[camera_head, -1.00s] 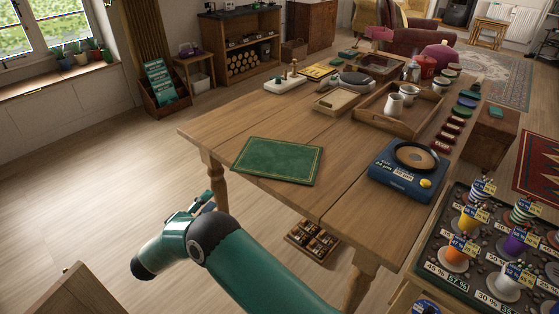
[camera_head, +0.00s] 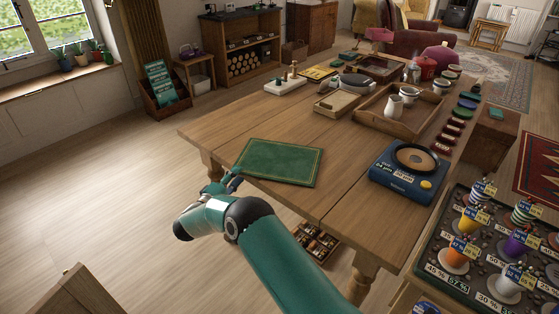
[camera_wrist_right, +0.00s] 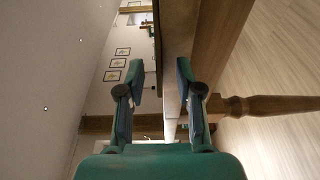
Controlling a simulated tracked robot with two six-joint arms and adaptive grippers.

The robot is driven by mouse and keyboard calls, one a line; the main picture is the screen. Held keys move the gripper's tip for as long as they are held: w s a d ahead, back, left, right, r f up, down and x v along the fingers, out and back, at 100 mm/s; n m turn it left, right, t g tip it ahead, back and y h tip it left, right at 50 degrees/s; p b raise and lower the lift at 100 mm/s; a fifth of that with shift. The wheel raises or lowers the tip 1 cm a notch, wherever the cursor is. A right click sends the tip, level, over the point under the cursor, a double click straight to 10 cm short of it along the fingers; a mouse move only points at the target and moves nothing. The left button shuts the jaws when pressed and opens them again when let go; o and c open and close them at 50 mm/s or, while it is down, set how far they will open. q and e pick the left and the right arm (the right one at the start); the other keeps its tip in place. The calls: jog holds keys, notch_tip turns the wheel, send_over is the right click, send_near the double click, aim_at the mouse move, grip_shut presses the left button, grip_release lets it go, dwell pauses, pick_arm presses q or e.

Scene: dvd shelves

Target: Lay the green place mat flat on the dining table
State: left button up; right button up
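The green place mat (camera_head: 277,161) with a thin gold border lies on the near left part of the wooden dining table (camera_head: 345,192). It looks flat, and its near left corner reaches the table edge, perhaps slightly over it. My right gripper (camera_head: 230,182) is at that corner; the head view does not show whether it touches the mat. In the right wrist view the right gripper (camera_wrist_right: 160,80) is open, its fingers apart on either side of the table edge, with nothing clearly held. My left gripper is not in view.
A blue scale (camera_head: 406,172) stands right of the mat. A wooden tray (camera_head: 378,121) with a white jug and other items stand farther back. A table leg (camera_wrist_right: 270,105) is beside my gripper. A rack of cups (camera_head: 480,275) is at lower right.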

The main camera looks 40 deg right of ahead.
jog(key=shift+w+d, duration=0.1)
jog(key=shift+d, duration=0.1)
grip_shut()
dwell(0.4)
